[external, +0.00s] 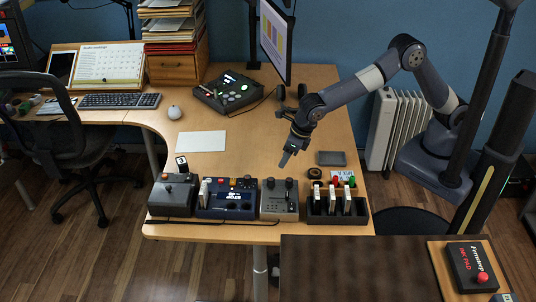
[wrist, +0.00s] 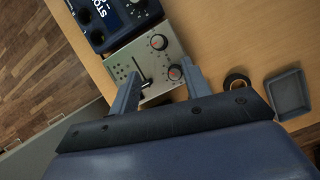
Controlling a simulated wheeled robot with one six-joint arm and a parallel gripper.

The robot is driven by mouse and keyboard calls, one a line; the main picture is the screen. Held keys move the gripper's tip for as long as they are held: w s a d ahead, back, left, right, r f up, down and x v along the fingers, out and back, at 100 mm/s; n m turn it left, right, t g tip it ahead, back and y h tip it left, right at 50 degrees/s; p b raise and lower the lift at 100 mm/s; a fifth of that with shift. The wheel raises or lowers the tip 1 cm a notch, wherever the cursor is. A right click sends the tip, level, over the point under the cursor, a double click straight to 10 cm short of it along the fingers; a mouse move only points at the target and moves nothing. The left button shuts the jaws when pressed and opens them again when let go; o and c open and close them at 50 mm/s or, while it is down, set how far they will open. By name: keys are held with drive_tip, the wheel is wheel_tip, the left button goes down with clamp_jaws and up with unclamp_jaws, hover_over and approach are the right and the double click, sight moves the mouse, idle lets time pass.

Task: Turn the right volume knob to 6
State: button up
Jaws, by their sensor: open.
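A beige control box (external: 280,205) stands near the front edge of the desk. It has two dark round knobs on top, and the right volume knob (external: 289,184) is at its back right. The knob scale is too small to read. My gripper (external: 286,160) is open and empty above the desk, behind the box. In the wrist view, my gripper's fingers (wrist: 160,72) appear over the box, the right finger beside the right knob.
A black rack (external: 338,218) is on the right. A black tape ring (wrist: 237,82) and grey tray (wrist: 289,95) lie behind it. The desk middle is mostly clear.

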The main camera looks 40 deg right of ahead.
sight(271, 179)
drive_tip(key=d+f+m+g+b, duration=0.1)
drive_tip(key=f, duration=0.1)
drive_tip(key=w+d+f+m+g+b, duration=0.1)
drive_tip(key=f+m+b, duration=0.1)
drive_tip(key=d+f+m+g+b, duration=0.1)
drive_tip(key=f+m, duration=0.1)
drive_tip(key=f, duration=0.1)
drive_tip(key=shift+w+b, duration=0.35)
drive_tip(key=shift+b, duration=0.05)
drive_tip(key=m+g+b, duration=0.1)
drive_tip(key=f+m+y+b, duration=0.1)
drive_tip(key=f+m+g+b, duration=0.1)
drive_tip(key=m, duration=0.1)
drive_tip(key=shift+w+d+f+g+y, duration=0.1)
drive_tip(key=shift+w+d+g+y, duration=0.2)
drive_tip(key=shift+w+d, duration=0.1)
drive_tip(key=m+g+y+b, duration=0.1)
drive_tip(key=w+m+g+y+b, duration=0.1)
drive_tip(key=m, duration=0.1)
drive_tip(key=w+m+y+b, duration=0.1)
drive_tip(key=b, duration=0.1)
drive_tip(key=shift+w+d+f+m+g, duration=0.15)
drive_tip(key=shift+d+f+m+g, duration=0.1)
drive_tip(key=shift+m+g, duration=0.15)
drive_tip(key=w+r+m+g+y+b, duration=0.2)
drive_tip(key=w+r+m+y+b, duration=0.1)
drive_tip(key=w+m+y, duration=0.1)
drive_tip(key=x, duration=1)
drive_tip(key=shift+f+p, duration=0.15)
drive_tip(key=shift+p, duration=0.15)
